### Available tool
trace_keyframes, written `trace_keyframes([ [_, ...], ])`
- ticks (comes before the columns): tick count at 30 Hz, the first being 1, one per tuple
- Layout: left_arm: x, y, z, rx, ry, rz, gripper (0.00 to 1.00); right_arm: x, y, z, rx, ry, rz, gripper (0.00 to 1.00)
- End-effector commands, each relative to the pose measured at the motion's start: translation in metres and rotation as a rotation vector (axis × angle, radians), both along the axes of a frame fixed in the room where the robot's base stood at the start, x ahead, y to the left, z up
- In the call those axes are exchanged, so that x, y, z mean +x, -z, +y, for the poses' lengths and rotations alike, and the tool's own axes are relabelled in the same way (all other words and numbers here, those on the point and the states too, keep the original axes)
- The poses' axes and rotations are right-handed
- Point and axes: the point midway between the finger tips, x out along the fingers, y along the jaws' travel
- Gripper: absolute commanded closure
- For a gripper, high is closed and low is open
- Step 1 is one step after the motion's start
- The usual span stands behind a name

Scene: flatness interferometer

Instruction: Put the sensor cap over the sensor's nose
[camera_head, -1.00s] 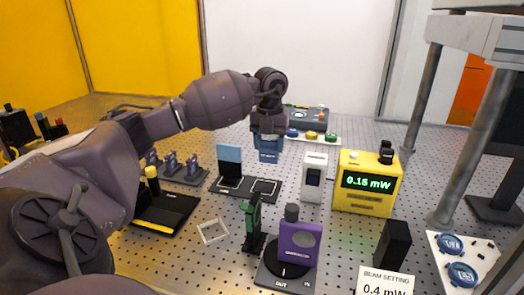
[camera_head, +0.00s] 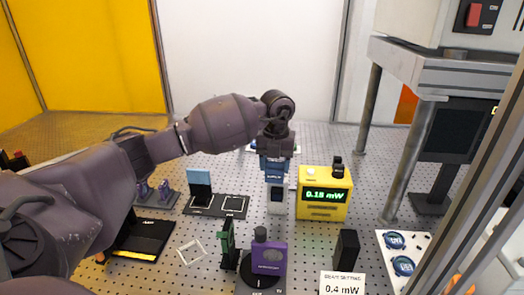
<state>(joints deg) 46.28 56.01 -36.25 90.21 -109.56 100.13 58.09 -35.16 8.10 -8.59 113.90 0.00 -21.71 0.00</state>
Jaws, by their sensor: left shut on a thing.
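My left gripper (camera_head: 274,172), with blue parts, points down right above a white upright block (camera_head: 277,203) with a dark window. It is shut; the thing between its fingers, which I take to be the sensor cap, is too small and hidden to make out. I cannot tell whether it touches the block. I cannot tell for certain which part is the sensor's nose. A yellow meter (camera_head: 323,212) reading 0.18 mW stands just right of the block. My right gripper is out of view.
A purple unit (camera_head: 269,258) on a black base, a green upright piece (camera_head: 227,240) and a black block (camera_head: 346,250) stand in front. A black mat (camera_head: 232,206) with a light blue panel lies left. A grey-legged frame (camera_head: 408,150) rises at right.

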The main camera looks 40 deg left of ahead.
Motion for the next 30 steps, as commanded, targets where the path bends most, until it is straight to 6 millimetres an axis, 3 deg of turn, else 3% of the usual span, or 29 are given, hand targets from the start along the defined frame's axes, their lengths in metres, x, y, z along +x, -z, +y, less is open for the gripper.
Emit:
trace_keyframes([
  [3,0.001,0.009,-0.013,-0.002,-0.007,0.004,0.6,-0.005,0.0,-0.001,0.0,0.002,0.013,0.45],
  [17,0.003,0.023,-0.008,0.0,-0.071,0.0,0.6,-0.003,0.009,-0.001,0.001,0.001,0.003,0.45],
  [30,0.003,0.05,-0.008,0.0,-0.07,0.001,0.6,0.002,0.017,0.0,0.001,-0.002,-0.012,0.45],
])
